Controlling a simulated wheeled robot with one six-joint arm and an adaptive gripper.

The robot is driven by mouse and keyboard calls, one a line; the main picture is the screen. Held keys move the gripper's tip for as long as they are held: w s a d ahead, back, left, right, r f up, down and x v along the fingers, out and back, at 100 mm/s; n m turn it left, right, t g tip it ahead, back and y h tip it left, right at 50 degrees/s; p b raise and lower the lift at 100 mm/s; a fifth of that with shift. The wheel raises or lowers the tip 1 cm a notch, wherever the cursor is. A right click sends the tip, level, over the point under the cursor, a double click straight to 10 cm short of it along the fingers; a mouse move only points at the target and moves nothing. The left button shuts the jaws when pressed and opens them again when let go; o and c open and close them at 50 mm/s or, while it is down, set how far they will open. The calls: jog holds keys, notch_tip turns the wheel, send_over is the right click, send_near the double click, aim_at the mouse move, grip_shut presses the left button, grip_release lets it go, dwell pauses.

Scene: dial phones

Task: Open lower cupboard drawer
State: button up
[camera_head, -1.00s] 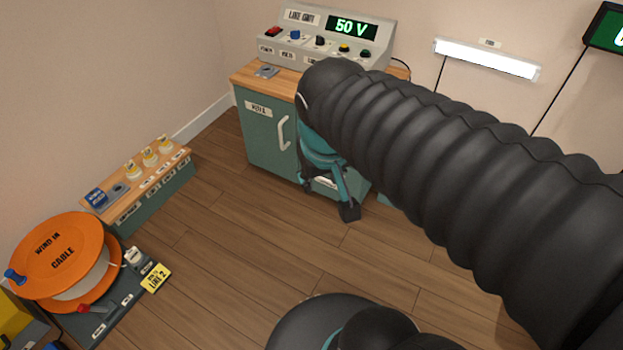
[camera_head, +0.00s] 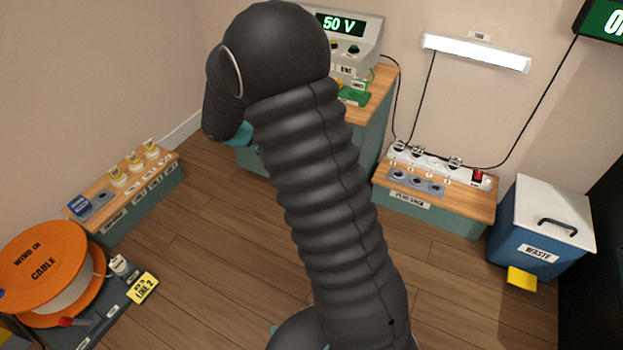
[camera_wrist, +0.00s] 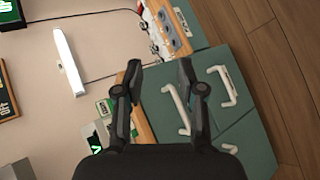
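The teal cupboard with its wooden top (camera_head: 374,88) stands at the back wall in the head view, its front mostly hidden by my arm. In the wrist view the cupboard lies sideways, its wooden top edge (camera_wrist: 146,124) to the left. The lower drawer (camera_wrist: 238,68) has a white handle (camera_wrist: 224,86) and looks shut. The upper drawer's handle (camera_wrist: 178,108) is nearer the top edge, and the door handle (camera_wrist: 229,148) is below in the picture. My gripper (camera_wrist: 158,72) is open and empty, apart from the handles, the lower drawer handle lying to its right. It is hidden in the head view.
A 50 V unit (camera_head: 345,38) stands on the cupboard. A low socket bench (camera_head: 455,218) and a waste bin (camera_head: 540,225) are to the right. A cable reel (camera_head: 45,262) and a low bench (camera_head: 150,192) are at left. Some floor between is clear.

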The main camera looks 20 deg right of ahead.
jog(key=w+a+f+n+t+h+b, duration=0.1)
jog(key=w+f+t+h, duration=0.25)
jog(key=f, duration=0.65)
jog(key=w+a+f+n+t+h+b, duration=0.15)
jog(key=w+f, duration=0.25)
jog(key=f, duration=0.7)
jog(key=w+a+f+n+t+h+b, duration=0.1)
jog(key=w+f+t+h, duration=0.25)
jog(key=f, duration=0.65)
jog(key=shift+g, duration=0.35)
jog(key=x, duration=1.3)
jog(key=shift+w+d+f, duration=0.2)
jog(key=shift+w+d, duration=0.05)
jog(key=shift+w, duration=0.25)
grip_shut()
